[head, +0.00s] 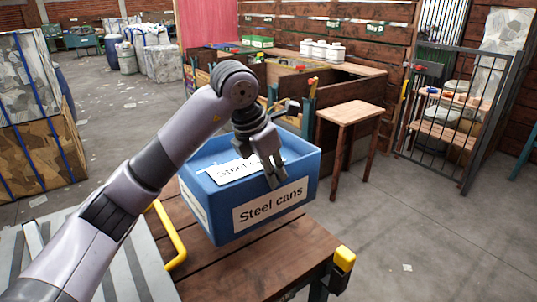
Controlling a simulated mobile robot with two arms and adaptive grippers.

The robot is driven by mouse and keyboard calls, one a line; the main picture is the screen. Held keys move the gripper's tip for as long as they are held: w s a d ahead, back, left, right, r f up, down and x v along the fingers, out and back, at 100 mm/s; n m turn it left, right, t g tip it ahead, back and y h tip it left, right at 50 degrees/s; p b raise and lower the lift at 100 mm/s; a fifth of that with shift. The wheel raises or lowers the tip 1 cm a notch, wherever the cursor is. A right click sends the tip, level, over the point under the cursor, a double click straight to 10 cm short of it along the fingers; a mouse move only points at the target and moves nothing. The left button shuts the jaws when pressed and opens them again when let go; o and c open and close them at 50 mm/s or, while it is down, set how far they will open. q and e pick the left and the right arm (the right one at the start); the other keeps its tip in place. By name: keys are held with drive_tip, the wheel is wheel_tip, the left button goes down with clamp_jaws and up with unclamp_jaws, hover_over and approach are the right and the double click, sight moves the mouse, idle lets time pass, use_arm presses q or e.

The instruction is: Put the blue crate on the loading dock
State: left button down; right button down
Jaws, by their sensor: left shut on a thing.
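The blue crate (222,221) is in the middle of the head view, with a white "Steel cans" label on its front. A second white label shows inside, partly behind my gripper. My left gripper (273,172) points down over the crate's front wall and is shut on its rim. The crate is over the far part of a brown wooden plank surface (250,272). I cannot tell whether it rests on the surface or hangs just above it. Nothing in view is marked as the loading dock. My right gripper is not in view.
A yellow rail (170,236) and a yellow corner post (344,259) edge the plank surface. A small wooden table (352,112) stands beyond the crate, before wooden bins. A metal gate (455,120) is at right. Strapped bales (40,150) stand at left. The right floor is mostly clear.

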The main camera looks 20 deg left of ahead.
sight(273, 217)
use_arm(q)
wheel_tip(273, 217, down, 12)
drive_tip(key=p, duration=0.2)
drive_tip(key=shift+p, duration=0.3)
drive_tip(key=shift+f, duration=0.1)
drive_tip(key=c, duration=2.1)
unclamp_jaws()
drive_tip(key=shift+s+f, duration=0.1)
drive_tip(key=shift+f, duration=0.1)
drive_tip(key=o, duration=0.3)
drive_tip(key=shift+o, duration=0.2)
drive_tip(key=b+v, duration=0.2)
drive_tip(key=v, duration=1)
drive_tip(key=shift+b, duration=0.4)
drive_tip(key=shift+s, duration=0.1)
